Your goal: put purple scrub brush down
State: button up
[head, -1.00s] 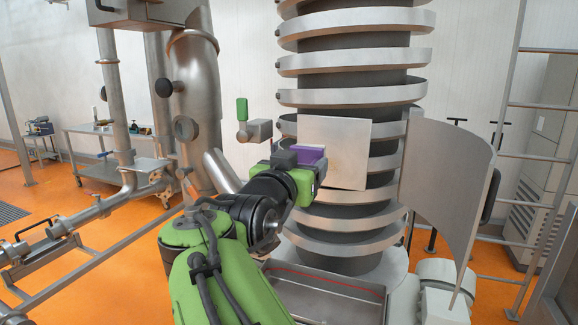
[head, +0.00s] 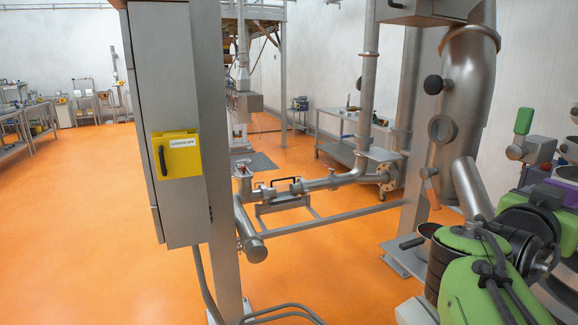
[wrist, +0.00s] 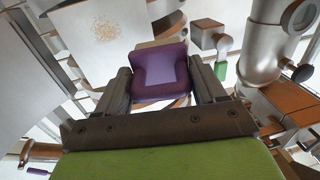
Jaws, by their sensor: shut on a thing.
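The purple scrub brush (wrist: 160,74) is held between the two fingers of my gripper (wrist: 161,85) in the wrist view. My gripper is shut on it. The brush's purple face is toward the wrist camera, and its far side is hidden. In the head view only a bit of purple (head: 563,194) shows at the right edge, beside my green and black arm. The gripper's fingers are mostly cut off there. The brush is held in the air, with no surface seen touching it.
A white panel with brown specks (wrist: 105,27) is at upper left in the wrist view. Thick steel pipes (head: 468,75) stand near my arm. A grey cabinet with a yellow lockout box (head: 176,155) stands left of centre. A steel cart (head: 345,150) is behind. Orange floor at left is open.

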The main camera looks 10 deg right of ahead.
jog(key=w+a+f+n+t+y, duration=0.45)
jog(key=w+a+f, duration=0.25)
jog(key=w+f, duration=0.3)
jog(key=w+a+f+n+t+y, duration=0.4)
jog(key=w+a+f+t, duration=0.3)
jog(key=w, duration=0.6)
jog(key=a+f+n+y, duration=0.3)
jog(key=a+f, duration=0.4)
jog(key=a, duration=0.3)
jog(key=a+f+n+t+y, duration=0.1)
jog(key=a+f+n+y, duration=0.2)
jog(key=a+f+y, duration=0.2)
jog(key=a+f, duration=0.3)
jog(key=a, duration=0.2)
jog(key=shift+w+y, duration=0.35)
